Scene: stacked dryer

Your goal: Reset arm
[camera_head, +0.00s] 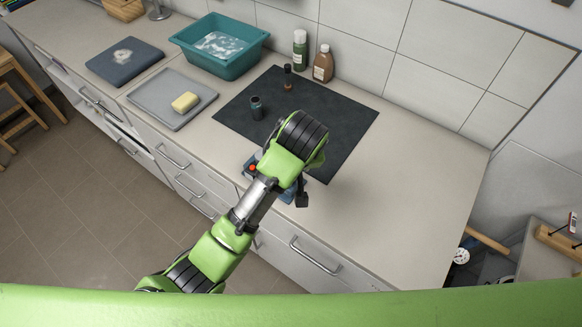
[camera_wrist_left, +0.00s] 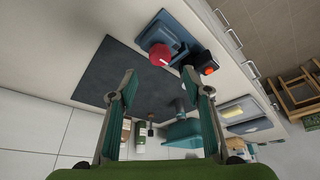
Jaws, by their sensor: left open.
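My left arm (camera_head: 262,195) is green with dark joints and reaches up across the counter's front edge in the head view. Its gripper is hidden behind the arm's own links there. In the left wrist view my left gripper (camera_wrist_left: 158,80) shows two separated fingers with teal sides, open with nothing between them. Beyond the fingers lies the dark mat (camera_wrist_left: 98,75). A blue device (camera_wrist_left: 168,38) with a red round part (camera_wrist_left: 160,55) stands at the mat's edge, apart from the fingers. In the head view the device is mostly hidden under my arm. My right gripper is not in view.
A teal tub (camera_head: 241,62), a grey tray (camera_head: 152,100) with a yellow sponge (camera_head: 186,102), and a folded dark cloth (camera_head: 105,66) occupy the left counter. Two bottles (camera_head: 322,66) stand by the tiled wall. Small dark bottles stand on the mat. The right counter (camera_head: 425,170) is clear.

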